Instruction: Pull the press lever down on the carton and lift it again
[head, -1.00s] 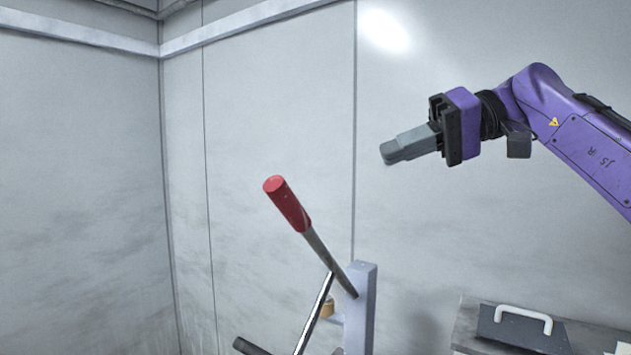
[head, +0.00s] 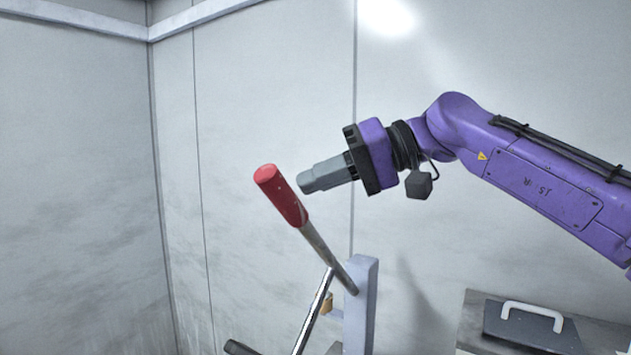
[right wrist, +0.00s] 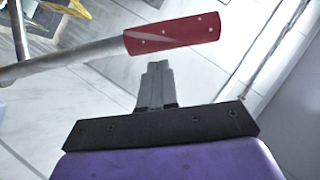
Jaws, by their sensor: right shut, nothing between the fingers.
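The press lever is a metal rod with a red grip (head: 281,194). It slants up and to the left from the grey press post (head: 361,310). My right gripper (head: 304,183) is shut and empty, just right of the red grip in the head view. In the right wrist view the red grip (right wrist: 172,35) lies across the picture beyond the shut fingertips (right wrist: 158,66), with a small gap showing. The carton cannot be made out. My left gripper is not in view.
A polished metal rod (head: 314,312) leans against the lever's lower part. A dark plate with a white handle (head: 532,313) lies on a grey bench at the lower right. Bare wall panels stand behind, with open air left of the lever.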

